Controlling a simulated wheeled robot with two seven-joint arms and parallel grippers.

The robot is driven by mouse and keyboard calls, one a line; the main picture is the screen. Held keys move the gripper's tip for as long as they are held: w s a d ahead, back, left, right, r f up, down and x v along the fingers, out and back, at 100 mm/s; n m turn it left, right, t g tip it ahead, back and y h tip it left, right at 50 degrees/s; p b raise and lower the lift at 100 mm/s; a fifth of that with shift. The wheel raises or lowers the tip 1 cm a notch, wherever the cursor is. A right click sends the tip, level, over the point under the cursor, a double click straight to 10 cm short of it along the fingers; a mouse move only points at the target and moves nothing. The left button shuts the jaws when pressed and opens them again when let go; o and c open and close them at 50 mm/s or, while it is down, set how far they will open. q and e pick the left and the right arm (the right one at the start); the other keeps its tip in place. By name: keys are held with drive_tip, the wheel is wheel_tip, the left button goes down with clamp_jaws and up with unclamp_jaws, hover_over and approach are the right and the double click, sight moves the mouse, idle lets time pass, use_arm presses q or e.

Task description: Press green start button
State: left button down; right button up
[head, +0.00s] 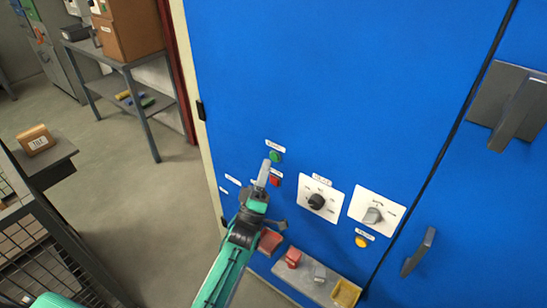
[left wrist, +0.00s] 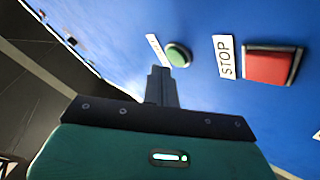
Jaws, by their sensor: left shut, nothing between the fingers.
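The green start button (head: 276,157) is on the blue cabinet door, with a small white label above it. It also shows in the left wrist view (left wrist: 178,55), just above and right of the fingertips. The red stop button (head: 275,180) sits below the green one; in the left wrist view it is a red square (left wrist: 270,66) beside a "STOP" label. My left gripper (head: 265,168) is shut and empty, its fingertips just below and left of the green button. Whether they touch the door cannot be told. My right gripper is not in view.
The blue cabinet (head: 330,80) fills the right side. It carries a black knob (head: 316,201), a grey knob (head: 373,215), a yellow button (head: 361,242) and a grey handle (head: 419,252). A low shelf (head: 318,285) holds small blocks. A cart (head: 48,160) stands left; floor between is open.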

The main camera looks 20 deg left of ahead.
use_arm(q)
drive_tip(key=shift+w+d, duration=0.1)
drive_tip(key=shift+w, duration=0.05)
idle(0.6)
drive_tip(key=shift+w+d, duration=0.1)
drive_tip(key=shift+w, duration=0.2)
drive_tip(key=shift+w+d+b, duration=0.1)
drive_tip(key=shift+w+b, duration=0.25)
drive_tip(key=shift+b, duration=0.1)
idle(0.6)
drive_tip(key=shift+s, duration=0.1)
drive_tip(key=shift+s+a+p, duration=0.25)
drive_tip(key=shift+s+p, duration=0.1)
drive_tip(key=shift+s, duration=0.35)
drive_tip(key=shift+s, duration=0.1)
drive_tip(key=s, duration=0.1)
drive_tip(key=s+a+p, duration=0.1)
drive_tip(key=s, duration=0.2)
drive_tip(key=shift+s+a+p, duration=0.25)
drive_tip(key=shift+a+p, duration=0.1)
drive_tip(key=shift+p, duration=0.05)
